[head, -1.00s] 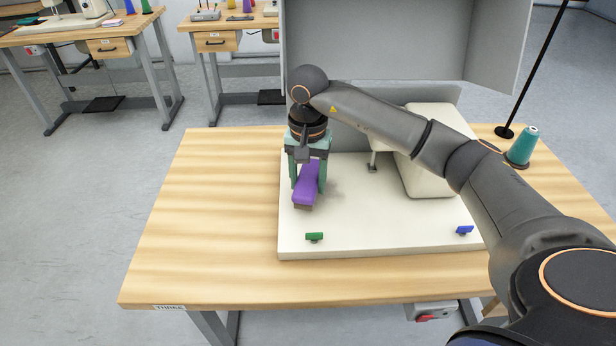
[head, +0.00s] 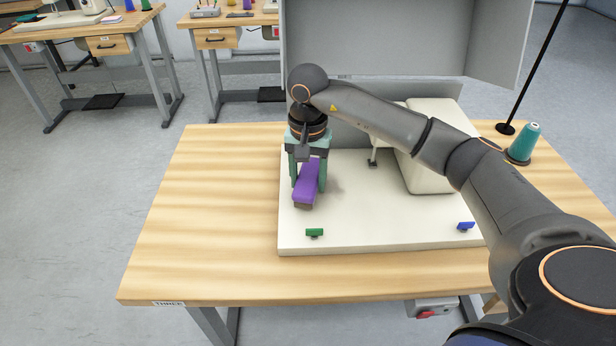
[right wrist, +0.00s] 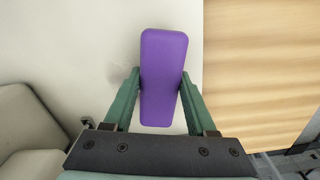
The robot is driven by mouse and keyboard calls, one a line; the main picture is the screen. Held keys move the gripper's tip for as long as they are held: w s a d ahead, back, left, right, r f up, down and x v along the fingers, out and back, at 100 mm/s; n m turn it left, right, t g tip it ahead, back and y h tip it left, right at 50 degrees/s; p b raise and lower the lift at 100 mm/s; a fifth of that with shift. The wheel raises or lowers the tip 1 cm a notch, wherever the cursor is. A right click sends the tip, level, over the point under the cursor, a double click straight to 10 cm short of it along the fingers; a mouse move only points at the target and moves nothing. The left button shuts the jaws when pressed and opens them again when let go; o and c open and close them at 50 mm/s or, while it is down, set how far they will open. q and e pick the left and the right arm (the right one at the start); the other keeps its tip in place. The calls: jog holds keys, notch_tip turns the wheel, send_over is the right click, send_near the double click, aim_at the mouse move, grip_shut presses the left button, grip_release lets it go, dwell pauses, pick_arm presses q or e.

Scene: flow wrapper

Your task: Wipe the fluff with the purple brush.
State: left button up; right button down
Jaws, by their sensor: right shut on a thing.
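The purple brush (head: 307,180) is held upright over the left part of the cream machine base, its brown bristle end facing down. My right gripper (head: 308,178) is shut on it, with one green finger on each side. In the right wrist view the brush (right wrist: 163,75) lies between the fingertips of the gripper (right wrist: 161,85). A faint grey smudge that looks like fluff (right wrist: 118,84) shows on the base left of the brush. Whether the bristles touch the base I cannot tell. My left gripper is out of view.
The cream base (head: 370,235) carries a green knob (head: 314,232), a blue knob (head: 465,226) and the machine body (head: 432,175) to the right. A teal thread cone (head: 524,144) stands at the back right. The wooden table (head: 220,220) is clear on the left.

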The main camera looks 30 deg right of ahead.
jog(key=shift+f+b, duration=0.4)
jog(key=shift+f, duration=0.2)
